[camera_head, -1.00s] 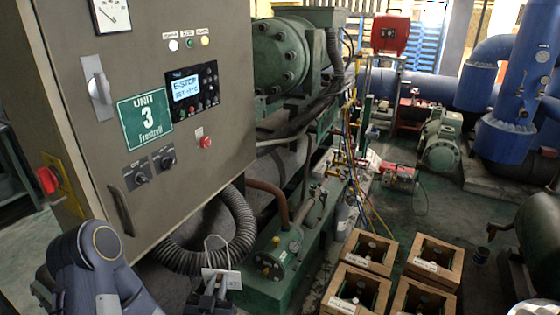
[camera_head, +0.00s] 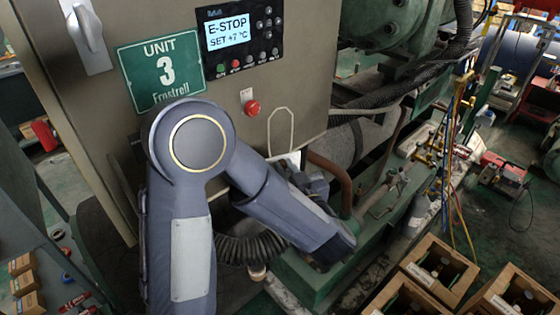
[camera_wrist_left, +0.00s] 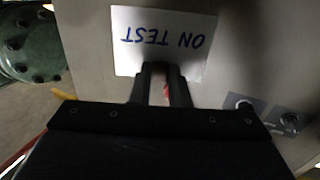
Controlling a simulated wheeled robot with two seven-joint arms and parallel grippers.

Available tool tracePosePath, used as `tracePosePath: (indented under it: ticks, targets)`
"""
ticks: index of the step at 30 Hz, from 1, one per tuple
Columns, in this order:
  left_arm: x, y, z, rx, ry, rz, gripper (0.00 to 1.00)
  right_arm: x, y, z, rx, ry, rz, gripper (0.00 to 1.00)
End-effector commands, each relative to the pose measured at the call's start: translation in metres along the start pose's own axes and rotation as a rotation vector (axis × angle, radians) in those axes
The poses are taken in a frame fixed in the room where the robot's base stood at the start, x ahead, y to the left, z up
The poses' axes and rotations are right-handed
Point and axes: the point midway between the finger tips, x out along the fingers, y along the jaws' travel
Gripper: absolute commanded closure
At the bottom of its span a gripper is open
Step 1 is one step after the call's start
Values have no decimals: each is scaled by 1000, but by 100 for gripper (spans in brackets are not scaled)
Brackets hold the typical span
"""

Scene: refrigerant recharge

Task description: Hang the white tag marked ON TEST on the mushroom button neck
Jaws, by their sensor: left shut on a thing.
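The white tag (camera_wrist_left: 165,40) reads ON TEST, upside down in the left wrist view. My left gripper (camera_wrist_left: 163,78) is shut on the tag's edge. In the head view the tag (camera_head: 292,158) is mostly hidden by my left gripper (camera_head: 308,180), and its pale wire loop (camera_head: 281,126) stands up above it. The red mushroom button (camera_head: 252,107) is on the cabinet front, a little left of the loop and near its top level in the picture. The loop appears apart from the button; the depth between them is unclear. My right gripper is out of view.
The cabinet front (camera_head: 300,85) carries a lit E-STOP display (camera_head: 228,32), a green UNIT 3 sign (camera_head: 160,72) and a rotary handle (camera_head: 88,25). Selector switches (camera_wrist_left: 290,119) show in the wrist view. Wooden crates (camera_head: 437,268) stand on the floor at right.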

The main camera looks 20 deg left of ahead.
Motion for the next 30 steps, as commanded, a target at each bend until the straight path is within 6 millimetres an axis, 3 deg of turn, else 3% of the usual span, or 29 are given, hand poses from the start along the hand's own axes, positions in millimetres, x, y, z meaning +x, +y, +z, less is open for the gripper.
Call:
tracePosePath:
  ticks: [30]
  targets:
    - [60,-24,-1,0,-1,-10,100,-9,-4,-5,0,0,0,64]
